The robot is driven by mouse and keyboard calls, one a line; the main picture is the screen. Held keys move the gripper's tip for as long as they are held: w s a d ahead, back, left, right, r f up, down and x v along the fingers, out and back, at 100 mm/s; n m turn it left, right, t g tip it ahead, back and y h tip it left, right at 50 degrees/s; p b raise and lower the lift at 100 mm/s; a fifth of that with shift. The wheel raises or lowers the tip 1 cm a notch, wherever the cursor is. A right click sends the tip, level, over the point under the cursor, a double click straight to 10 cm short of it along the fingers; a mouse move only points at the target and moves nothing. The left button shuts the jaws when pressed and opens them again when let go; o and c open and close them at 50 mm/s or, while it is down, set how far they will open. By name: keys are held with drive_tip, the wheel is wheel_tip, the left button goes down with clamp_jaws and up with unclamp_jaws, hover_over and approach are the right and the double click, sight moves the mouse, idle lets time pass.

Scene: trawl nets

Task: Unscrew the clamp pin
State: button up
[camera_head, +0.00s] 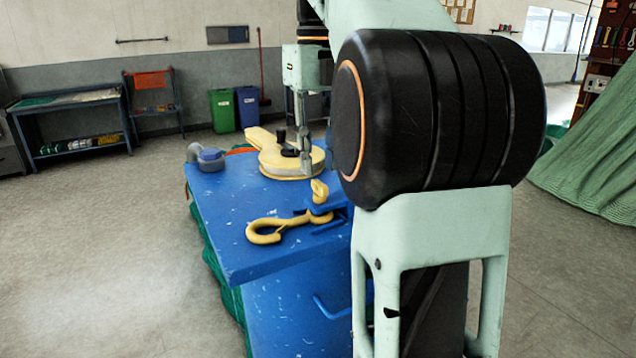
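A black upright piece (281,136) and a black knob-like piece (290,153) are on the yellow block, just left of my fingers. One of them may be the clamp pin, but I cannot tell which. The fingers are small, and I cannot tell whether they are open, shut or touching anything. My own arm hides the right side of the bench and whatever lies there.
A yellow hook (280,228) lies at the front of the bench beside a blue clamp-like fixture (325,218). Green netting (590,150) hangs at right. The floor left of the bench is clear.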

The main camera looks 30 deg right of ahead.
sight(319, 182)
drive_tip(key=shift+f+b, duration=0.35)
drive_tip(key=shift+f, duration=1.55)
drive_tip(key=shift+c, duration=0.5)
clamp_jaws()
